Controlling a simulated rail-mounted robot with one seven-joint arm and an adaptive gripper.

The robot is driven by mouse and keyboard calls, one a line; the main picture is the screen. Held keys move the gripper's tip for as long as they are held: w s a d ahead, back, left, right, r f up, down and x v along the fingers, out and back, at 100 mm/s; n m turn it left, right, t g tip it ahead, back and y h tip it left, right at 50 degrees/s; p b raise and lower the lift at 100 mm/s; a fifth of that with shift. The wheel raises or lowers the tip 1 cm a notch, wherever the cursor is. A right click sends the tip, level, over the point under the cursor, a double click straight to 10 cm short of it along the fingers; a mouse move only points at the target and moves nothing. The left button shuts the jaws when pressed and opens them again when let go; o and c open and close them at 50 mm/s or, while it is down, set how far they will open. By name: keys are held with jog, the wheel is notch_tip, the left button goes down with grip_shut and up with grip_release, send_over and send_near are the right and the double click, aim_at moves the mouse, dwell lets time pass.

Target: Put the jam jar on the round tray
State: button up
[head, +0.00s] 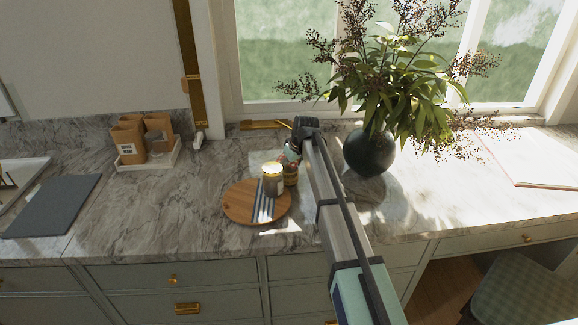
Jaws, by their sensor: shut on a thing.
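The round wooden tray (233,207) lies on the marble counter, left of my arm. A pale jar with a yellow top (273,181) stands at the tray's right side. Just behind and to the right of it is the jam jar (291,173), darker with a coloured label. My gripper (294,148) is shut on the jam jar near its top. The arm and the pale jar hide part of it. I cannot tell whether its base touches the tray or the counter.
A dark round vase (369,152) with spreading branches stands close to the right of my arm. Brown containers (130,139) sit on a white tray (165,158) at the back left. A dark board (52,205) lies far left. The counter left of the round tray is clear.

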jog(key=shift+f, duration=0.1)
jog(key=o, duration=1.4)
jog(key=shift+o, duration=1.2)
jog(key=b+v, duration=0.3)
jog(key=v, duration=0.9)
